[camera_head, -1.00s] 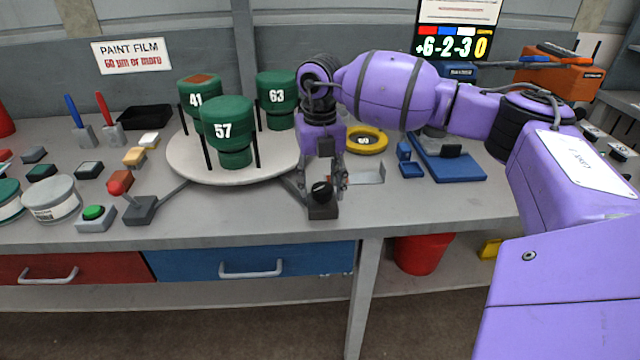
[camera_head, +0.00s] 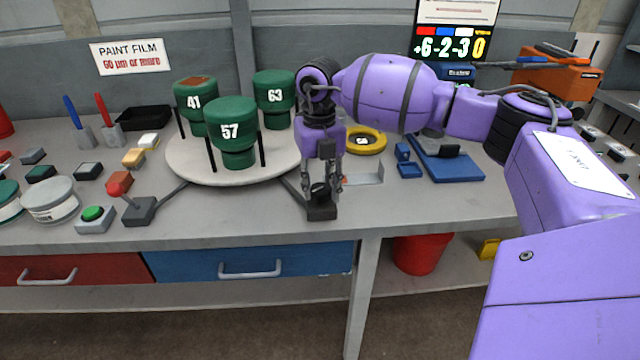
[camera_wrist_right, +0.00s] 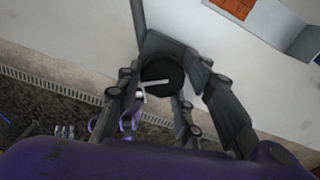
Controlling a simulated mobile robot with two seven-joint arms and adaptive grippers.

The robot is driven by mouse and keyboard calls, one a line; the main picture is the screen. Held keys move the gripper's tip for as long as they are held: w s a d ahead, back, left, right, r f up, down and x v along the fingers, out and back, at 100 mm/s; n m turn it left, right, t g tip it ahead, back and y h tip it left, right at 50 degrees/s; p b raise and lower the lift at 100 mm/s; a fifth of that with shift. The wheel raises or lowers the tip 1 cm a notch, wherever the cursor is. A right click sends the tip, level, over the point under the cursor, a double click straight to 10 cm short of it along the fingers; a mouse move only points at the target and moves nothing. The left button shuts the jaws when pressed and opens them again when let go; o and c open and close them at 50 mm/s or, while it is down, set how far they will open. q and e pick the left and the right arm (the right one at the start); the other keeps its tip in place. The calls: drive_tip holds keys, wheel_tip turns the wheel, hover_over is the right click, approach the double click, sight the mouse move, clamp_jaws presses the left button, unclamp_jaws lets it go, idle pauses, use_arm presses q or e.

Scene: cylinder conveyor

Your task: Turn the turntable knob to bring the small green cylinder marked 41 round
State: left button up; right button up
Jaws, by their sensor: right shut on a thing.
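A round pale turntable (camera_head: 190,165) carries green cylinders between black posts. The cylinder marked 41 (camera_head: 196,97) has a brown patch on top and stands at the back left. The cylinder marked 57 (camera_head: 231,133) is at the front and the one marked 63 (camera_head: 274,92) at the back right. The black turntable knob (camera_head: 320,192) sits on a dark base at the table's front; it also shows in the right wrist view (camera_wrist_right: 161,80). My right gripper (camera_head: 322,196) points down, its fingers shut around the knob. My left gripper is not in view.
A red-knobbed lever (camera_head: 120,184) and a green button (camera_head: 94,213) stand left of the turntable. A yellow ring (camera_head: 366,141) and a blue tray (camera_head: 448,165) lie to the right. A small metal bracket (camera_head: 366,174) is close beside my right gripper.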

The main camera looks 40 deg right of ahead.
sight(319, 190)
drive_tip(key=n, duration=0.2)
drive_tip(key=n+p, duration=0.1)
drive_tip(key=shift+a+n, duration=0.25)
drive_tip(key=shift+n, duration=0.15)
drive_tip(key=shift+o, duration=0.2)
drive_tip(key=shift+s+f+n, duration=0.1)
drive_tip(key=shift+n, duration=0.8)
drive_tip(key=shift+s+f+n, duration=0.15)
drive_tip(key=shift+s+n, duration=0.05)
drive_tip(key=shift+n, duration=1.2)
drive_tip(key=shift+c, duration=0.2)
drive_tip(key=o, duration=1.1)
drive_tip(key=shift+a, duration=0.1)
drive_tip(key=shift+c, duration=0.2)
drive_tip(key=shift+w, duration=0.1)
drive_tip(key=shift+r, duration=0.2)
drive_tip(key=shift+r, duration=0.25)
wheel_tip(319, 190, up, 11)
drive_tip(key=shift+r, duration=0.15)
drive_tip(key=shift+c, duration=0.2)
